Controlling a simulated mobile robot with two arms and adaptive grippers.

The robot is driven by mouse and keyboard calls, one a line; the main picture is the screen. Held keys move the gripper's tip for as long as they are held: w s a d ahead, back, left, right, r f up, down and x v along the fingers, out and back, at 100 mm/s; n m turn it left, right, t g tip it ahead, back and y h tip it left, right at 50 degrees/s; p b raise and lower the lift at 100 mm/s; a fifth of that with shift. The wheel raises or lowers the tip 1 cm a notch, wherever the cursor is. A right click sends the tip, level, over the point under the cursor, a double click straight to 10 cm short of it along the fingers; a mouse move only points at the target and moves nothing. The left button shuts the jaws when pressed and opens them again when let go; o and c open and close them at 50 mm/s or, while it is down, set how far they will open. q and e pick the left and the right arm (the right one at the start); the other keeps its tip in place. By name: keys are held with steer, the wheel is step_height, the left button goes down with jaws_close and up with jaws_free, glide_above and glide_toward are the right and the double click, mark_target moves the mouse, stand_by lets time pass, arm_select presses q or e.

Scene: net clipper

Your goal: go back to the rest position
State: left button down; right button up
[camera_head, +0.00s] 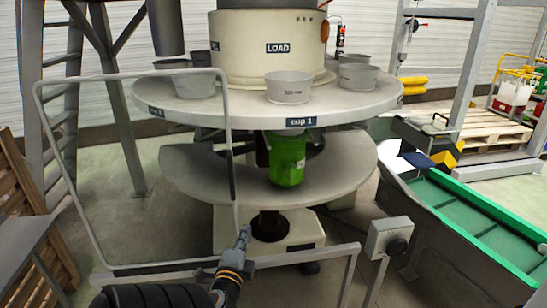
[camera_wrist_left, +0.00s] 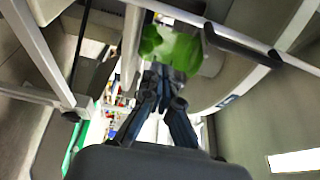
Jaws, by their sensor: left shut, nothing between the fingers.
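My left gripper (camera_head: 245,232) is shut and empty. In the head view it stands at the lower right corner of the grey tube gate (camera_head: 232,165), in front of the machine's base; I cannot tell whether it touches the tube. In the left wrist view its dark fingers (camera_wrist_left: 162,72) are together, with the blurred green net bundle (camera_wrist_left: 172,50) beyond them. In the head view the green bundle (camera_head: 287,158) hangs under the upper disc, at the lower disc (camera_head: 340,160). My right gripper is not in view.
The round table (camera_head: 235,112) bears several grey cups (camera_head: 289,86) and a cream drum marked LOAD (camera_head: 278,48). A low rail (camera_head: 300,257) with a grey control box (camera_head: 388,236) crosses the front. A green conveyor (camera_head: 465,220) stands right, a wooden rack (camera_head: 20,180) left.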

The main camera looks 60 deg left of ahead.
arm_select(q)
steer(key=shift+s, duration=0.15)
steer(key=w+d+f+n+g+h, duration=0.1)
steer(key=w+d+f+h, duration=0.15)
steer(key=f, duration=0.75)
steer(key=w+d+f+n+g+h, duration=0.15)
steer(key=d+f, duration=0.25)
steer(key=f, duration=0.6)
steer(key=s+d+f+n+g+h, duration=0.1)
steer(key=s+d+f+h, duration=0.15)
steer(key=d+f, duration=0.65)
steer(key=s+d+f+g+h, duration=0.15)
steer(key=d+f+h, duration=0.3)
steer(key=f, duration=0.75)
steer(key=s+d+f+g, duration=0.2)
steer(key=s+d+f, duration=0.2)
steer(key=s, duration=0.3)
steer(key=s+d+f+n+g+h, duration=0.1)
steer(key=s+d+f+g, duration=0.1)
steer(key=s+d+f, duration=0.2)
steer(key=s+d+f+n+g+h, duration=0.1)
steer(key=s+d+f+g, duration=0.1)
steer(key=s+d+f, duration=0.2)
steer(key=s+f, duration=0.3)
steer(key=s, duration=0.4)
steer(key=shift+s+f, duration=0.35)
steer(key=shift+s, duration=0.05)
steer(key=shift+n, duration=0.25)
